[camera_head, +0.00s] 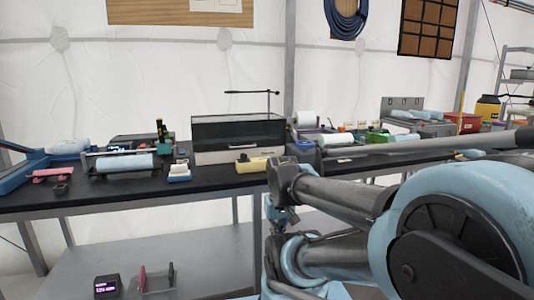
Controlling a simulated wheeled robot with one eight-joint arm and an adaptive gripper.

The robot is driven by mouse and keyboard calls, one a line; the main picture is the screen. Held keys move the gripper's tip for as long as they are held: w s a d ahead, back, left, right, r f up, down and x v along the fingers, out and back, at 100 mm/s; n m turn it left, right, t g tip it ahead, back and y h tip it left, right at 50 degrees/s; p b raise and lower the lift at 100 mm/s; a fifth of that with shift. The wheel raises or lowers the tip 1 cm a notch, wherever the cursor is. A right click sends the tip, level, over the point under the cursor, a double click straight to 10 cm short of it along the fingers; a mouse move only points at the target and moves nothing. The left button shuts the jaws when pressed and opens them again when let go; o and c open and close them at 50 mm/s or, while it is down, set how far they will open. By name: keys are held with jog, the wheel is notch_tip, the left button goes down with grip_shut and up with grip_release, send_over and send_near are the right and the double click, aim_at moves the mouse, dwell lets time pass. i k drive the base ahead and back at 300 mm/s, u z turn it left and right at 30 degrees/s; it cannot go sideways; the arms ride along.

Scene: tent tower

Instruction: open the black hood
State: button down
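The black hood (236,128) is a dark, see-through cover on a pale box (215,158) at the middle of the black worktop. It looks shut, with a light handle strip low on its front. My arm reaches in from the right, and its wrist end is in front of the worktop's front edge, below and right of the hood. My gripper (281,218) is small and partly hidden by the arm links; I cannot make out its fingers clearly. It is apart from the hood.
The black worktop (110,198) holds a roller device (122,163) left of the hood. A thin post with a crossbar (266,96) rises behind the hood. Bottles and trays crowd the right. A lower shelf (200,268) holds small items.

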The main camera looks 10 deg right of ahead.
aim_at(235, 131)
jog(key=z, duration=0.7)
jog(key=k, duration=1.35)
jog(key=u, duration=1.4)
jog(key=i, duration=1)
jog(key=z, duration=0.1)
